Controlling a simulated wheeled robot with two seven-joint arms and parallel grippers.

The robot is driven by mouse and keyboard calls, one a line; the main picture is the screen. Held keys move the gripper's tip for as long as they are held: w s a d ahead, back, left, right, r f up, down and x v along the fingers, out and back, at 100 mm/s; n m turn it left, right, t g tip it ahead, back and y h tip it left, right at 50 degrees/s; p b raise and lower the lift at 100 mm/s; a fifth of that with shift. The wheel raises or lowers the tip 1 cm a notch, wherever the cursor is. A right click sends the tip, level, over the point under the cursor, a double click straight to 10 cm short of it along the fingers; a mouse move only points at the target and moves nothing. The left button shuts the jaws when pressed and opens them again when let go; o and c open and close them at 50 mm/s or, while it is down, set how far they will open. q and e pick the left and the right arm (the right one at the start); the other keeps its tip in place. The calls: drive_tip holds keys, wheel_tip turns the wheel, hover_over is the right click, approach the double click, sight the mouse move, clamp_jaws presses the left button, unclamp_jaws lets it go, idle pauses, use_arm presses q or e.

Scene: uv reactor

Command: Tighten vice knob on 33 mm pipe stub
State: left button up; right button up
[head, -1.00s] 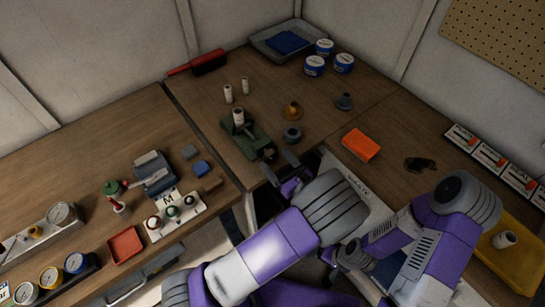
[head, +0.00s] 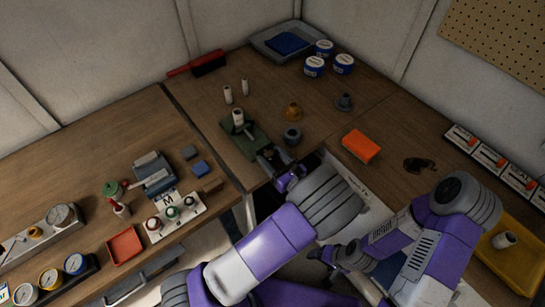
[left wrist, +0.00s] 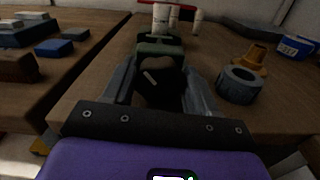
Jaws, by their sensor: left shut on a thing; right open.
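The green vice (head: 238,140) sits near the front edge of the middle bench with a white pipe stub (head: 238,118) upright in it. In the left wrist view the vice (left wrist: 160,48) and the stub (left wrist: 161,18) lie straight ahead. The dark vice knob (left wrist: 160,88), with a pale mark on its face, is between the fingers of my left gripper (head: 270,158), which is shut on it. In the head view the gripper mostly hides the knob. My right gripper (head: 324,256) is open and empty, low in front of the bench and away from the vice.
Two white stubs (head: 236,92) stand behind the vice. A grey ring-shaped part (head: 292,137) and an amber part (head: 293,112) stand close to its right. An orange box (head: 361,146) lies further right. A gap separates the left bench from the middle one.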

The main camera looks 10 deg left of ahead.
use_arm(q)
drive_tip(key=shift+r+m+p, duration=0.2)
drive_tip(key=shift+m+p, duration=0.5)
drive_tip(key=shift+p, duration=0.25)
drive_tip(key=shift+f+m+p, duration=0.15)
drive_tip(key=shift+m+p, duration=0.35)
drive_tip(key=shift+m, duration=0.1)
drive_tip(key=o, duration=1)
drive_tip(key=v, duration=0.7)
drive_tip(key=shift+s+d, duration=0.2)
drive_tip(key=shift+d, duration=0.1)
